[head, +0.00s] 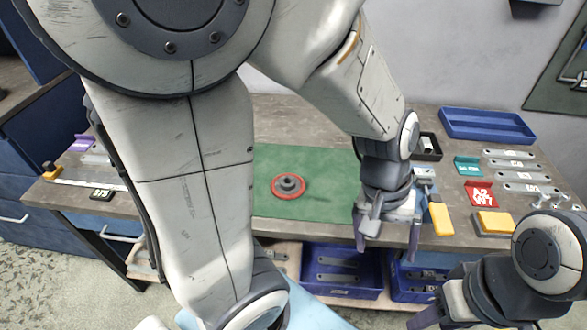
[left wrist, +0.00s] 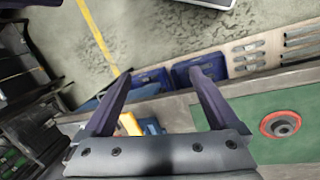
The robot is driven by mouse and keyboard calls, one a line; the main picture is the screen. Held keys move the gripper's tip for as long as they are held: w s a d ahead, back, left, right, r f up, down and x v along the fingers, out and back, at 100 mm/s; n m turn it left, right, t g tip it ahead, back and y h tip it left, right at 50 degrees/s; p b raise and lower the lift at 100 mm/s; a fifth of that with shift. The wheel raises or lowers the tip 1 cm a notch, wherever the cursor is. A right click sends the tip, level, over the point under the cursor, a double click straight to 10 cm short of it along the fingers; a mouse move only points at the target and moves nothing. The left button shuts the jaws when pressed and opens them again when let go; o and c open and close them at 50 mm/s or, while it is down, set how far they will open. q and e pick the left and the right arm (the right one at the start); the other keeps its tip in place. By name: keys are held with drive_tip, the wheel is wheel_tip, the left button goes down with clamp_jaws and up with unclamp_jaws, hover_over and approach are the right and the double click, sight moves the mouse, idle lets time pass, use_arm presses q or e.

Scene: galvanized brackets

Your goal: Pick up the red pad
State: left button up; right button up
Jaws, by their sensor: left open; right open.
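The red pad (head: 292,194), a round disc with a dark grey hub on top, lies on the green mat (head: 330,165). It also shows at the right of the left wrist view (left wrist: 280,124). My left gripper (head: 387,246) is open and empty, pointing down by the table's front edge, to the right of the pad and apart from it. Its two fingers (left wrist: 161,74) show spread in the left wrist view, with nothing between them. My right gripper (head: 432,308) is open, low at the bottom right, in front of the table and away from the pad.
A red card (head: 479,193), teal block (head: 467,165), yellow-topped block (head: 494,222) and metal brackets (head: 510,154) lie at right. An empty-looking blue tray (head: 487,125) stands behind. Blue bins (head: 343,270) sit below the table. My arm covers the mat's left side.

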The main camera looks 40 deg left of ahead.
use_arm(q)
drive_tip(key=w+a+n+t+p, duration=0.1)
drive_tip(key=w+a+n+p, duration=0.1)
drive_tip(key=w+a+n, duration=0.7)
drive_tip(key=n+t+y+p, duration=0.2)
drive_tip(key=n+t+p, duration=0.15)
drive_tip(key=n, duration=1.65)
approach(288, 180)
drive_tip(key=f, duration=0.1)
drive_tip(key=f+b, duration=0.1)
drive_tip(key=shift+w+a+f+n, duration=0.1)
drive_tip(key=shift+w+f+n, duration=0.2)
drive_tip(key=shift+f, duration=0.1)
drive_tip(key=shift+d+b+x, duration=0.15)
drive_tip(key=shift+b+x, duration=0.25)
drive_tip(key=shift+x, duration=1.05)
drive_tip(key=shift+d+b+x, duration=0.15)
drive_tip(key=shift+b+x, duration=0.25)
drive_tip(key=shift+x, duration=1.05)
drive_tip(key=shift+w+r, duration=0.1)
clamp_jaws()
use_arm(e)
wheel_tip(288, 180, up, 4)
drive_tip(key=shift+a, duration=0.15)
use_arm(q)
drive_tip(key=shift+r, duration=0.1)
